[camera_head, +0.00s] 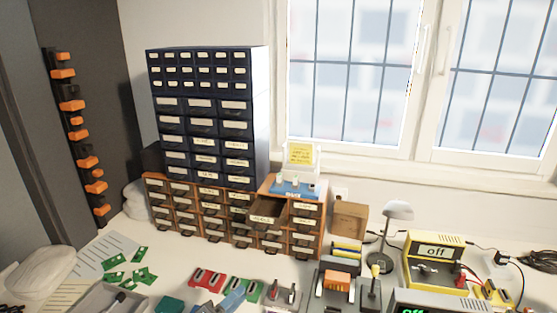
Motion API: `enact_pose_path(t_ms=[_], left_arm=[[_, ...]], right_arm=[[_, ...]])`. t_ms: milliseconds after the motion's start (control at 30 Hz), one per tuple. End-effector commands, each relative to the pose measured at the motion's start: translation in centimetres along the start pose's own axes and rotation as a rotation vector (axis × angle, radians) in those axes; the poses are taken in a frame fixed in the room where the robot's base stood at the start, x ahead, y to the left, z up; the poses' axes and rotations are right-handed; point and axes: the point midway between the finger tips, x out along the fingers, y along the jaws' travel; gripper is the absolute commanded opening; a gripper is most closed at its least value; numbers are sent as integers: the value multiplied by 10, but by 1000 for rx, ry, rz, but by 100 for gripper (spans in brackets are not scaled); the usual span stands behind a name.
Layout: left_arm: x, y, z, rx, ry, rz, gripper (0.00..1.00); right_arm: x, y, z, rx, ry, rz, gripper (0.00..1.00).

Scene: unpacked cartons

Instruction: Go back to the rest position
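I cannot make out either of my grippers in the head view. Neither arm is clearly seen over the workbench (140,285). The task line names no object to handle. In the wooden drawer unit (190,215) at the back of the bench, one drawer (267,214) is pulled out. The other drawers look shut.
A tall dark drawer cabinet (200,120) stands on the wooden unit. Green circuit boards (143,277), a grey tray (100,298), red pieces (208,279), a yellow meter (435,262) reading "off" and a lamp (397,212) crowd the bench. A window (350,75) is behind.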

Motion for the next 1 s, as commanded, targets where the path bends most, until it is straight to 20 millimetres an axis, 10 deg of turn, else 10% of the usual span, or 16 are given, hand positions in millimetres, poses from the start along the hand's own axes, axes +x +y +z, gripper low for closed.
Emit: enact_pose_path(t_ms=[467,1000], left_arm=[[-40,-36,66,354,-203,-248,30],[-197,-111,107,822,-588,-976,30]], right_arm=[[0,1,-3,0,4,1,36],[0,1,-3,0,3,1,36]])
